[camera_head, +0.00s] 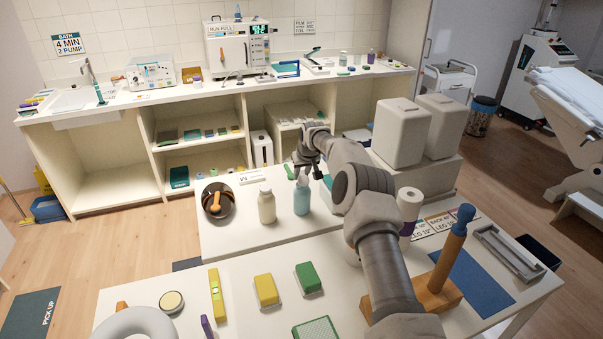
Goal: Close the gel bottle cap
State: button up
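A light blue bottle (302,200) stands upright on the white table in the middle. A cream bottle (266,206) stands upright to its left. No label is readable on either, so I cannot tell for sure which is the gel bottle. My gripper (306,173) is directly above or just behind the top of the blue bottle, pointing down. It overlaps the bottle's top, so the cap's state is hidden or too small to tell. I cannot tell whether the fingers touch it or how far apart they are.
A dark bowl (218,201) with an orange-handled tool is at left. A white machine with two boxy tanks (401,131) is close on the arm's right. Yellow (266,290) and green (308,277) blocks lie in front. An upright blue-topped wooden handle (452,250) is at right.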

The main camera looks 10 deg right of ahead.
jog(key=o, duration=0.4)
jog(key=shift+f, duration=0.1)
jog(key=shift+c, duration=0.2)
jog(key=shift+r, duration=0.25)
jog(key=shift+r, duration=0.25)
jog(key=b+v, duration=0.2)
jog(key=v, duration=1.4)
jog(key=shift+s+r, duration=0.25)
jog(key=shift+s, duration=0.05)
